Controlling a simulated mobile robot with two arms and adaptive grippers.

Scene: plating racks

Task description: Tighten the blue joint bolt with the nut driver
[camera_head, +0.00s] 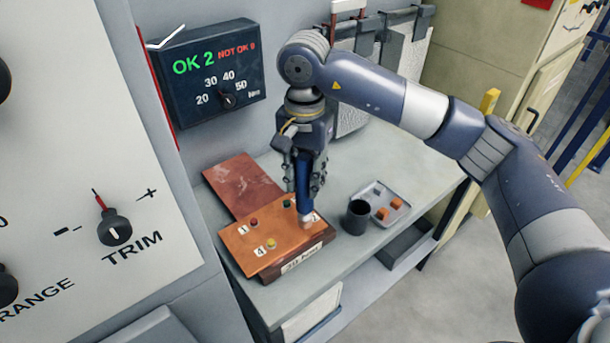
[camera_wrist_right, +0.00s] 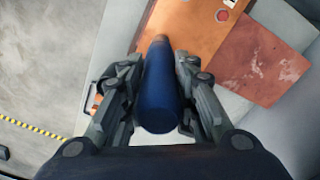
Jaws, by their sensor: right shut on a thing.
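My right gripper (camera_head: 304,187) is shut on the blue nut driver (camera_head: 306,208), which hangs nearly upright with its tip down at the right part of the copper plate (camera_head: 290,238). The wrist view shows the driver (camera_wrist_right: 160,95) between both fingers of the gripper (camera_wrist_right: 158,75). On the plate I see a red bolt (camera_head: 254,222), a green bolt (camera_head: 286,203) and a yellow bolt (camera_head: 271,244). No blue bolt shows; the driver covers the plate at its tip, and I cannot tell whether it sits on a bolt. My left gripper is out of view.
A reddish plate (camera_head: 235,185) lies behind the copper one on the grey bench (camera_head: 345,255). A dark cup (camera_head: 356,218) and a grey tray (camera_head: 393,211) with orange pieces stand to the right. A torque display (camera_head: 212,75) reads OK 2, NOT OK 0.

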